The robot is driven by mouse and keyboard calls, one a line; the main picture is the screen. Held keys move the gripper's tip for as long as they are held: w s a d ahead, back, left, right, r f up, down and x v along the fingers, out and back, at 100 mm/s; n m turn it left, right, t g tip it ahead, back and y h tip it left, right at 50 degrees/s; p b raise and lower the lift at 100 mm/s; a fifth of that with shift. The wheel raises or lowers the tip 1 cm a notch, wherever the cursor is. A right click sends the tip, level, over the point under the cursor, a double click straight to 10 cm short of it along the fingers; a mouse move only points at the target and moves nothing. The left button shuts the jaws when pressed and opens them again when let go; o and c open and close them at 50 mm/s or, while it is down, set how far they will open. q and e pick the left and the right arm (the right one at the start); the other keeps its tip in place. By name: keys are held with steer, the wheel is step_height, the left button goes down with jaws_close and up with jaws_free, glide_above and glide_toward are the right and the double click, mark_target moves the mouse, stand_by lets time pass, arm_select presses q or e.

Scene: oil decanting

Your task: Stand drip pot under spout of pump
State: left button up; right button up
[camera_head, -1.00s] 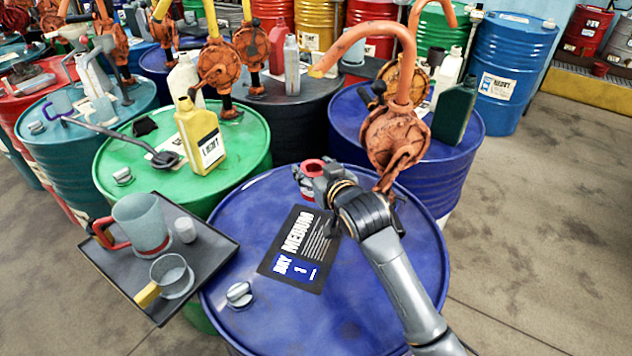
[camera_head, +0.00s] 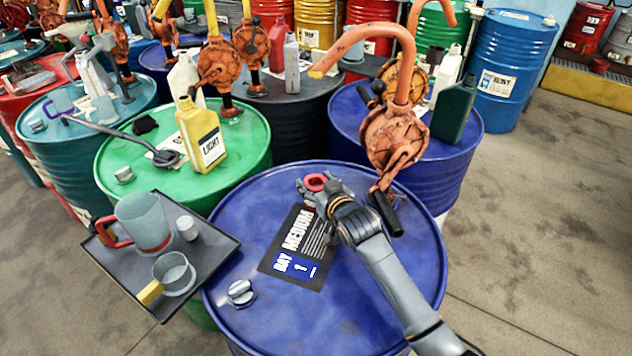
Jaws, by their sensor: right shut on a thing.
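The drip pot, a small red pot (camera_head: 315,181) with a round open top, is at the far part of the near blue drum. My right gripper (camera_head: 312,192) is shut on it, its fingers around the pot's side and hiding most of its body. I cannot tell whether the pot touches the drum top. The orange rusty pump (camera_head: 393,135) stands behind and to the right. Its pipe arches up and left, and its spout (camera_head: 320,72) ends above the pot in the picture; their true alignment in depth is unclear. My left gripper is out of view.
The pump's dark crank handle (camera_head: 385,213) hangs close to my right arm. A tray (camera_head: 225,250) with jugs is at left. A yellow bottle (camera_head: 201,135) stands on the green drum.

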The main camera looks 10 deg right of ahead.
steer(key=o, duration=1.5)
steer(key=shift+f, duration=0.1)
steer(key=shift+c, duration=0.2)
steer(key=shift+r, duration=0.2)
steer(key=v, duration=1.2)
steer(key=shift+b, duration=0.4)
